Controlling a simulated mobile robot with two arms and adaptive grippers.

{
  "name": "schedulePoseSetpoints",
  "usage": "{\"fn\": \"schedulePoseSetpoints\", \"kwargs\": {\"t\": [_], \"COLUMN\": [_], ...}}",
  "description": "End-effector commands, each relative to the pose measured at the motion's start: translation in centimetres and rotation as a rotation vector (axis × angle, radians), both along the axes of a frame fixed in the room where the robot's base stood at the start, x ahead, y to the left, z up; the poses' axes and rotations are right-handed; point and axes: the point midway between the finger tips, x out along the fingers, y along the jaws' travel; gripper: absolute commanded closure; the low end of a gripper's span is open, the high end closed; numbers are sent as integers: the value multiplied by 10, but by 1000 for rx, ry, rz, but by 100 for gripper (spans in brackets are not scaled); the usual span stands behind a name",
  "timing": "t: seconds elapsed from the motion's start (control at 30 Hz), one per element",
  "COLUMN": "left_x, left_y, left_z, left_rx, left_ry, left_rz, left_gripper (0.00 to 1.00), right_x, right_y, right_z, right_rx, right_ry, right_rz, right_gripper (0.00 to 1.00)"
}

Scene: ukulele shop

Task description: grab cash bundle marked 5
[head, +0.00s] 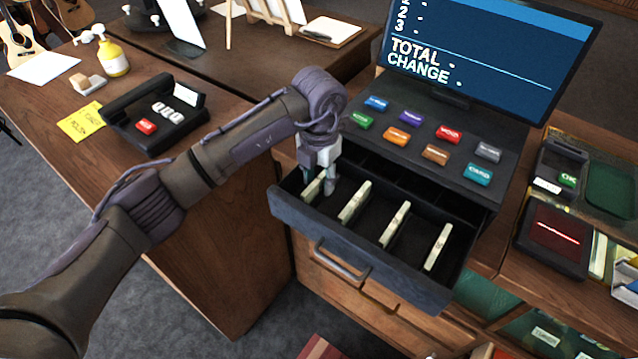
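The open cash drawer (300,215) holds several thin pale cash bundles standing on edge in a row. The leftmost bundle (312,190) is partly covered by my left gripper (320,181). To its right stand a second bundle (355,202), a third (395,224) and the rightmost (438,247). The markings on them are too small to read, so I cannot tell which is marked 5. My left gripper points down into the drawer's left end, its fingers apart around the leftmost bundle's far part. Contact is not clear. My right gripper is not in view.
The register's colored keys (436,154) and screen (480,50) stand behind the drawer. A card reader (553,236) is on the right.

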Motion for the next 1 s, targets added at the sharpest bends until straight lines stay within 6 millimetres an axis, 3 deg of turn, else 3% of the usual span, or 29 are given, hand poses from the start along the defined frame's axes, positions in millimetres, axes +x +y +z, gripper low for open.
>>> {"fn": "schedulePoseSetpoints", "kwargs": {"t": [0.03,0.23,0.77,1.0], "left_x": [0,0,1,1], "left_y": [0,0,0,0], "left_z": [0,0,5,34], "left_rx": [0,0,0,-1], "left_ry": [0,0,-2,-7], "left_rz": [0,0,0,0], "left_gripper": [67,100,100,100], "right_x": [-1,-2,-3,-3], "right_y": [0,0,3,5], "right_z": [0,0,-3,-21], "right_rx": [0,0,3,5], "right_ry": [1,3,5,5], "right_rz": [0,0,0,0], "right_gripper": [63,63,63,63]}}
